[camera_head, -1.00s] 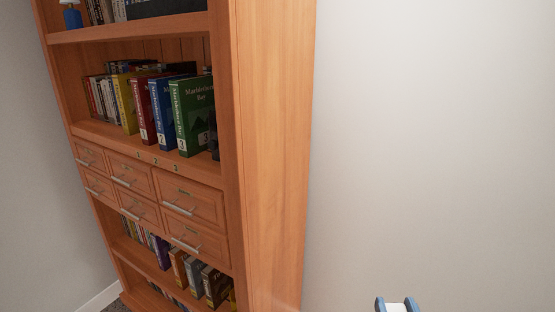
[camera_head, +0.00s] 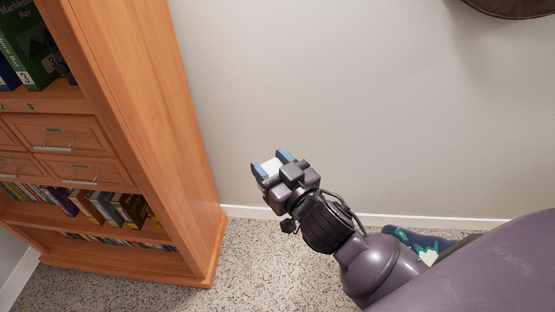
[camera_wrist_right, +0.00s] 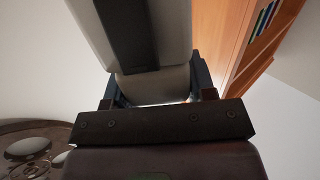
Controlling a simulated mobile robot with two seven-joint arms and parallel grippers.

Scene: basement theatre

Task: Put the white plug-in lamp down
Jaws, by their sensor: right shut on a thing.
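My right gripper (camera_head: 268,168) is in the middle of the head view, in front of the bare wall and to the right of the bookcase. It is shut on the white plug-in lamp (camera_head: 270,164), of which only a small white part shows between the blue fingertips. In the right wrist view the lamp (camera_wrist_right: 172,84) is a large pale body with a dark band, held between the fingers of the right gripper (camera_wrist_right: 155,92). Much of the lamp is hidden in the head view. My left gripper is not in view.
A wooden bookcase (camera_head: 150,100) with drawers and books stands at left against the wall (camera_head: 350,110). Speckled carpet (camera_head: 250,265) lies below, clear beside the bookcase. A blue-green patterned thing (camera_head: 412,238) is partly hidden behind my arm. A brown rounded thing (camera_head: 508,5) is at top right.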

